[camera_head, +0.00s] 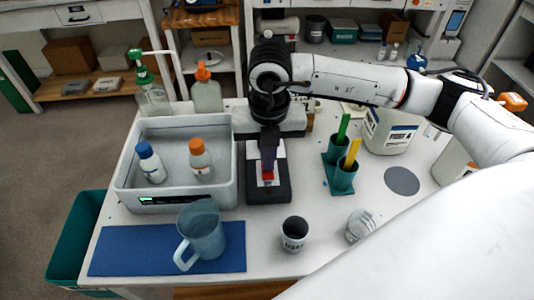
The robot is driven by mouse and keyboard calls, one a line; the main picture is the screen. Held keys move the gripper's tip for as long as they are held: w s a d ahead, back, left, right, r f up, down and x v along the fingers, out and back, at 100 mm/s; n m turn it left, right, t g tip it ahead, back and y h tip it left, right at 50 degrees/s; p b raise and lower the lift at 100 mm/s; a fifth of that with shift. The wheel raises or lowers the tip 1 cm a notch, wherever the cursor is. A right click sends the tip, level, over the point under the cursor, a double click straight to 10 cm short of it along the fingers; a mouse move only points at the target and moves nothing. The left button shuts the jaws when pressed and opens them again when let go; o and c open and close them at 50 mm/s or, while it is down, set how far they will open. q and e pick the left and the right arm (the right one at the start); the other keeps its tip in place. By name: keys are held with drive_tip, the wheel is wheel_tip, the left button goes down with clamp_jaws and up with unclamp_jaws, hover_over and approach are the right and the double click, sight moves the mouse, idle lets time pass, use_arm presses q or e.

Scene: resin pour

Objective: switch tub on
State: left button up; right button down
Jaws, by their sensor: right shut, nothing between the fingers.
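The grey tub (226,190) stands at the table's left side, with a small dark panel (158,200) showing a green mark on its front wall. A white bottle with a blue cap (151,166) and one with an orange cap (201,162) stand inside it. Just right of the tub is a dark device (268,194) with a pale upper part and a small red part (267,177). My right gripper (268,164) is shut and empty, pointing down over this device, its tips close to the red part. I cannot tell whether they touch. My left gripper is out of view.
A clear jug (201,232) stands on a blue mat (124,250) in front of the tub. A dark-mouthed cup (294,234) and a clear cup (360,225) stand front right. A teal holder (342,176) with green and yellow sticks and a white canister (388,132) are farther right.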

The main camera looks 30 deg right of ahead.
sight(268, 174)
drive_tip(key=shift+s+a, duration=0.15)
drive_tip(key=shift+s, duration=0.2)
drive_tip(key=r+p, duration=0.1)
drive_tip(key=r, duration=0.1)
drive_tip(key=r+p, duration=0.2)
drive_tip(key=r, duration=0.1)
drive_tip(key=shift+s+a+r, duration=0.1)
drive_tip(key=shift+s+a, duration=0.1)
wheel_tip(268, 174, up, 9)
drive_tip(key=s+b, duration=0.1)
drive_tip(key=shift+s+a, duration=0.15)
drive_tip(key=shift+a, duration=0.1)
